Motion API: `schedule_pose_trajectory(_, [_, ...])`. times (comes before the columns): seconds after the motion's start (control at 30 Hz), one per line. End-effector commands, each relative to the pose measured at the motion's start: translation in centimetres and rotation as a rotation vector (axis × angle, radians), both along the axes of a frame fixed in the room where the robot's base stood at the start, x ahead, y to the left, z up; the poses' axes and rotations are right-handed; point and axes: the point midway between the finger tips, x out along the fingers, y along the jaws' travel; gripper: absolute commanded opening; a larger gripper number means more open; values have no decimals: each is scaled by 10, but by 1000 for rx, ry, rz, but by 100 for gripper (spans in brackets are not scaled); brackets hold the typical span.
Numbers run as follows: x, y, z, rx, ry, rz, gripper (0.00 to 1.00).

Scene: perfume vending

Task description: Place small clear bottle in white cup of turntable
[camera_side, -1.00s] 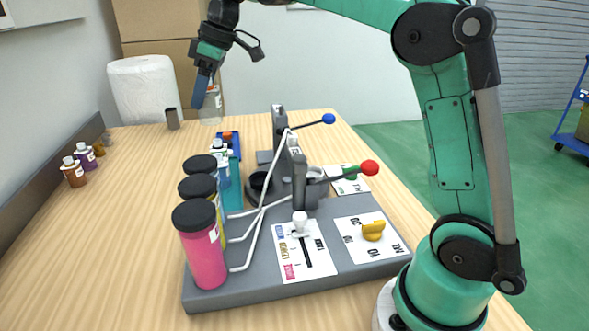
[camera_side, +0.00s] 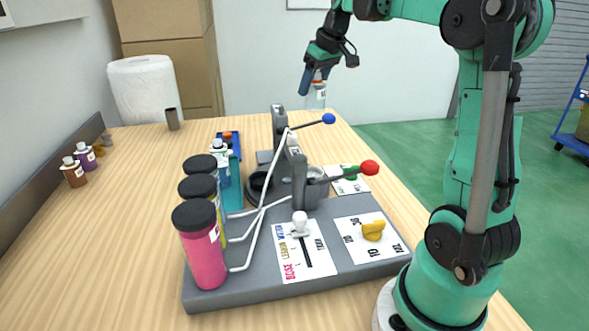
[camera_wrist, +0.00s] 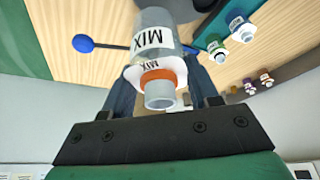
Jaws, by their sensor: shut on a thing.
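The small clear bottle (camera_side: 316,98) has an orange band and a white MIX label. It hangs in my gripper (camera_side: 318,75), high above the far right part of the table. The wrist view also shows the bottle (camera_wrist: 153,42), with my blue fingers (camera_wrist: 160,82) shut around its neck end. A dark round part (camera_side: 256,190), possibly of the turntable, sits on the grey machine base behind the tubes and levers.
The machine base (camera_side: 225,288) carries pink, yellow and blue containers with black lids. A blue-knobbed lever (camera_side: 328,119) and a red-knobbed lever (camera_side: 369,168) stick out right. A blue tray (camera_side: 236,141) with small bottles stands behind. The left tabletop is mostly clear.

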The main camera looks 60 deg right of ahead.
Motion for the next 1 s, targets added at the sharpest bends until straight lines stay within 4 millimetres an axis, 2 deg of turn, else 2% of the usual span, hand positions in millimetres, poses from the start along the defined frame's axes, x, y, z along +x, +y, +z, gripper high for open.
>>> schedule_pose_trajectory(0.03, [1, 0, -13, 1, 0, 1, 2])
schedule_pose_trajectory(0.3, [1, 1, -81, -1, 0, 4, 2])
schedule_pose_trajectory(0.5, [1, 1, -121, 0, 0, 4, 2])
schedule_pose_trajectory(0.73, [1, 1, -142, 0, 0, 4, 2])
schedule_pose_trajectory(0.9, [1, 1, -165, 0, 0, 4, 2])
schedule_pose_trajectory(1.0, [1, 1, -170, 0, 0, 4, 2])
